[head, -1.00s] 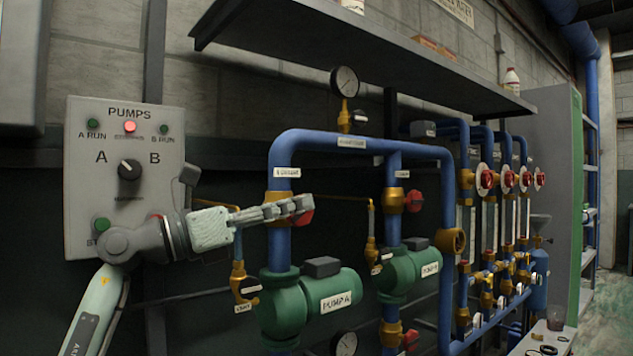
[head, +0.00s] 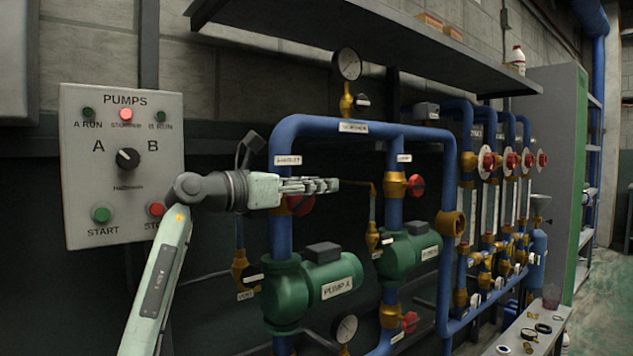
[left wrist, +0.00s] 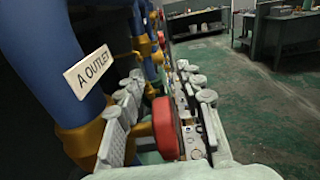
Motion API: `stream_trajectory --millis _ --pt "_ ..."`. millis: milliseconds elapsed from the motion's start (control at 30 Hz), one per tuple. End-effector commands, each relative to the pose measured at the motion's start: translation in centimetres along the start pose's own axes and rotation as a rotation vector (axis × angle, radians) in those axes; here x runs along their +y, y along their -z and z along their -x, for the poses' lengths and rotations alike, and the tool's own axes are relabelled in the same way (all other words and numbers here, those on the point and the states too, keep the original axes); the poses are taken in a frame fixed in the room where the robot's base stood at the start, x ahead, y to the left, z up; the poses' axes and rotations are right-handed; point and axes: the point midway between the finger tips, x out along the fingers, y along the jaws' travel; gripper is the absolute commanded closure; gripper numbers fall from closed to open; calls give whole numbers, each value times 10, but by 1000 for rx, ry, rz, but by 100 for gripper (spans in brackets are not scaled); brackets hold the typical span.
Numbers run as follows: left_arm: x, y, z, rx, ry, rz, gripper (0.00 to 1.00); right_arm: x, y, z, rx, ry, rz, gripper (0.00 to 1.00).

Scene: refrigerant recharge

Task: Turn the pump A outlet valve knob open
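The red pump A outlet valve knob (head: 300,205) sits on the blue vertical pipe above the green pump A (head: 322,283), partly hidden behind my left gripper (head: 325,186). In the left wrist view, the "A OUTLET" label (left wrist: 90,72) is on the blue pipe above a brass valve body (left wrist: 82,142). The red knob (left wrist: 165,128) shows there between the two spread fingers of my left gripper (left wrist: 165,110), with a visible gap to the right finger. Contact with the left finger is unclear. The left gripper is open. My right gripper is not in view.
The pumps panel (head: 123,165) with its selector and buttons is on the wall at left. Pump B's red outlet knob (head: 416,186) is just right of the left gripper. A gauge (head: 347,64) and a shelf (head: 370,40) are above. Open floor (left wrist: 245,110) lies beyond.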

Motion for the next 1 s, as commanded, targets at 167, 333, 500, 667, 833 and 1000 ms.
stream_trajectory --millis 167,333,500,667,833,1000 --pt "0 0 -4 0 -1 -1 63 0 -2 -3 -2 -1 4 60" --pt "0 0 -4 0 -1 -1 67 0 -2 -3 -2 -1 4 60" --pt "0 0 -4 0 -1 -1 88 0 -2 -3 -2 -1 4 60" --pt "0 0 -3 0 -1 -1 100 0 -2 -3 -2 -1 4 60" --pt "0 1 -3 -2 -1 -1 100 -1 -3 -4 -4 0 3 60" --pt "0 2 -3 -22 -2 -1 100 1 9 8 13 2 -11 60"
